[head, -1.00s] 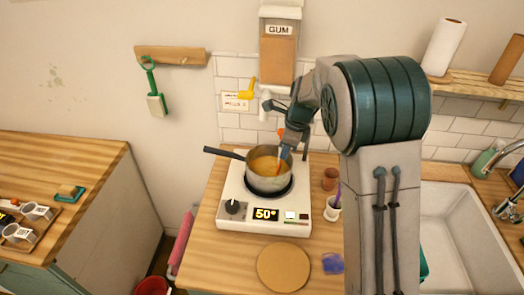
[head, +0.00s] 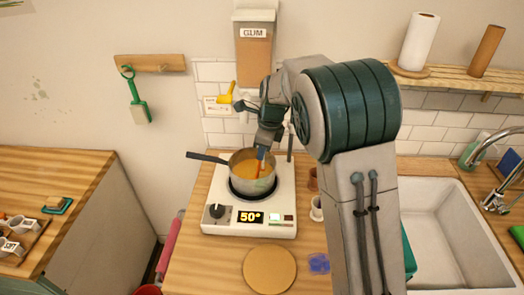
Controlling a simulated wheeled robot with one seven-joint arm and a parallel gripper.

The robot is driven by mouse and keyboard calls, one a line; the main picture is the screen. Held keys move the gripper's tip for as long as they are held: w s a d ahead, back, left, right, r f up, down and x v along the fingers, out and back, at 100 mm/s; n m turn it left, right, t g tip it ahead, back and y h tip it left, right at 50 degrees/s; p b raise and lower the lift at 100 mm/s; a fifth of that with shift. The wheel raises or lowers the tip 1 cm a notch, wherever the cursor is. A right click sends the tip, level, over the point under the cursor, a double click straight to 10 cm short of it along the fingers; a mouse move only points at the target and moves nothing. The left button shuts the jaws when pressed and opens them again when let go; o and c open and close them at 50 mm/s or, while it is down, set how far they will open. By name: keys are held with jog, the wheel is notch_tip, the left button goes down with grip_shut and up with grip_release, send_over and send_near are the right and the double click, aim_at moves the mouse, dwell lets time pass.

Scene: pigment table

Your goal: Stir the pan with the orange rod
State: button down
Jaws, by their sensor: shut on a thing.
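The pan (head: 238,184) is a metal saucepan with a dark handle pointing left. It holds orange-yellow liquid (head: 246,168) and sits on a white hot plate (head: 222,224) whose display reads 50°. My gripper (head: 265,147) is above the right part of the pan, shut on the orange rod (head: 261,160). The rod stands steeply, with its lower end inside the pan at the liquid. Its tip is hidden, and my gripper covers its upper part.
A round wooden board (head: 269,269) lies in front of the hot plate. A small cup (head: 317,209) and a brown cup (head: 313,180) stand to its right, near my arm. The gum dispenser (head: 255,60) hangs behind. A sink (head: 455,235) is at the right.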

jog(key=v, duration=0.3)
jog(key=shift+a, duration=0.1)
jog(key=shift+s+a+r, duration=0.1)
jog(key=shift+a+r, duration=0.1)
jog(key=shift+r, duration=0.4)
jog(key=shift+v, duration=1.65)
jog(key=shift+a+v, duration=0.1)
jog(key=shift+v, duration=0.6)
jog(key=shift+a+v, duration=0.15)
jog(key=shift+v, duration=0.6)
jog(key=shift+d, duration=0.15)
